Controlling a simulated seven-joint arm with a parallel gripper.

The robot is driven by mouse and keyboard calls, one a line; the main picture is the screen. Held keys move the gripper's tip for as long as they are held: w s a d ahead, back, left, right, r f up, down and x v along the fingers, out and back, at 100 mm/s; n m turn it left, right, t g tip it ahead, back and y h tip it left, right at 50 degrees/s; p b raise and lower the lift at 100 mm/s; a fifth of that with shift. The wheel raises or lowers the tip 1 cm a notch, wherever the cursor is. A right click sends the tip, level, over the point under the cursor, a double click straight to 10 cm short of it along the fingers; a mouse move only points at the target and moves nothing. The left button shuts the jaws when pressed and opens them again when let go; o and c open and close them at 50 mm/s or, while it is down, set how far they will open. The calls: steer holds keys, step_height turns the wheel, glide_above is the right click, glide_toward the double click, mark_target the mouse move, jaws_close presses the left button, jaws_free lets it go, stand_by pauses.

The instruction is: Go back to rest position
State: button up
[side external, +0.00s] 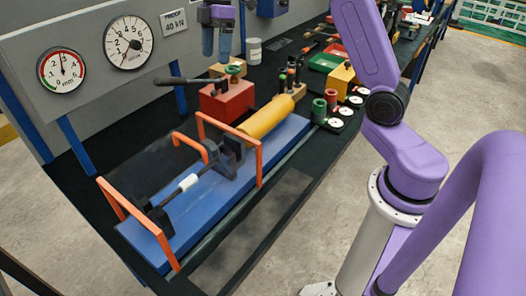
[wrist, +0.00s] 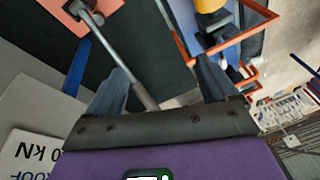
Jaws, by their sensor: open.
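My gripper (side external: 216,55) hangs at the top of the side view, above the back of the bench and in front of the grey gauge panel. Its two blue-grey fingers point down and stand apart, with nothing between them. In the wrist view my gripper (wrist: 161,68) also shows its fingers spread. The red block (side external: 227,101) with a dark-handled lever (side external: 184,81) stands below the gripper. In the wrist view the lever (wrist: 120,62) runs toward the space between the fingers, but the side view shows the gripper clear above it.
A blue bed (side external: 200,215) carries orange frames (side external: 262,160), a grey rod clamp and a yellow cylinder (side external: 266,117). Two dial gauges (side external: 128,42) are on the panel. Small tools, green cylinders and bins (side external: 325,62) crowd the bench's right. The near dark strip is clear.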

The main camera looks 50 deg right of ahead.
steer(key=s+a+f+h, duration=0.1)
steer(key=s+a, duration=0.2)
steer(key=s, duration=0.3)
steer(key=s+a+f+m, duration=0.1)
steer(key=s+a, duration=0.3)
steer(key=s, duration=0.3)
steer(key=s+a+h, duration=0.1)
steer(key=s+a, duration=0.2)
steer(key=s, duration=0.3)
steer(key=s+d+f, duration=0.2)
steer(key=s+f, duration=0.1)
steer(key=s, duration=0.5)
steer(key=s+d+f, duration=0.2)
steer(key=s+f, duration=0.1)
steer(key=s, duration=0.6)
steer(key=shift+s+d+f+m+t+h, duration=0.2)
steer(key=shift+s+d+m+t+h, duration=0.1)
steer(key=shift+d+t, duration=0.1)
steer(key=shift+w, duration=0.1)
stand_by(0.9)
